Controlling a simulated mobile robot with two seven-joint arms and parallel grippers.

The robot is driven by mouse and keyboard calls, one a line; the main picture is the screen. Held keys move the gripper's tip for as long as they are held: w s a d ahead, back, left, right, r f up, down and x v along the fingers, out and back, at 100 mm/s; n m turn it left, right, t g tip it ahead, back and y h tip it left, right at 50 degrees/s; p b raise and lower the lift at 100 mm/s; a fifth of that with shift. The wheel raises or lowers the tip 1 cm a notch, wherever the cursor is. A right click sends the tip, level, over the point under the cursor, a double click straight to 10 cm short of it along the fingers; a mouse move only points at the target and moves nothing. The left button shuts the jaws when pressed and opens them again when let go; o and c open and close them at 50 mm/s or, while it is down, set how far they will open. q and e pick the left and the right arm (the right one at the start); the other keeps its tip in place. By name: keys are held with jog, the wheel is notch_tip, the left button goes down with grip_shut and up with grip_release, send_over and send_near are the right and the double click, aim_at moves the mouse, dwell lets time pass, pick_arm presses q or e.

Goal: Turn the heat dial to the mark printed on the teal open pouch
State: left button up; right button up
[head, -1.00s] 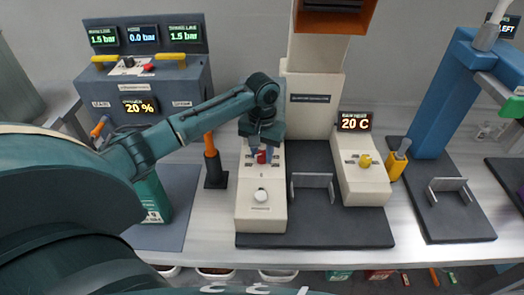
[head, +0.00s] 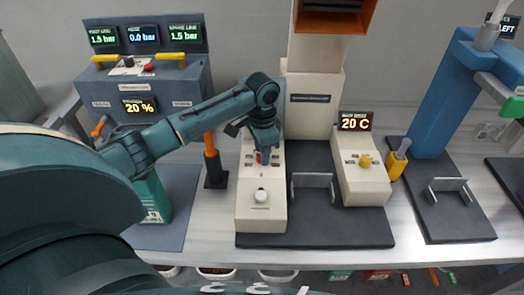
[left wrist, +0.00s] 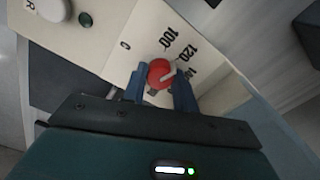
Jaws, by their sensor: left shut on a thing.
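The heat dial is a small red knob (left wrist: 160,73) with a white pointer line, on a cream panel (left wrist: 105,35) in the left wrist view. My left gripper (left wrist: 162,86) is shut on it, with one blue finger on each side. The pointer aims toward the printed 120 and the partly hidden mark after it; I cannot tell the exact setting. In the head view my left gripper (head: 262,152) reaches down onto the cream console (head: 261,215), mostly covering the knob. A teal-green object with a printed label (head: 154,198) stands at left, perhaps the pouch; its print is unreadable.
A white knob (head: 261,195) sits nearer on the same console. A second console (head: 362,185) has a yellow knob and a display reading 20 C (head: 355,121). A grey bracket (head: 312,183) stands between them. An orange-handled tool (head: 213,160) stands left of the dial console.

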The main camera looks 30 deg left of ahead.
pick_arm(q)
jog(key=m, duration=0.4)
jog(key=shift+r+m, duration=0.1)
jog(key=shift+m, duration=0.2)
jog(key=m, duration=0.4)
jog(key=shift+m, duration=0.3)
jog(key=o, duration=1)
jog(key=shift+c, duration=0.2)
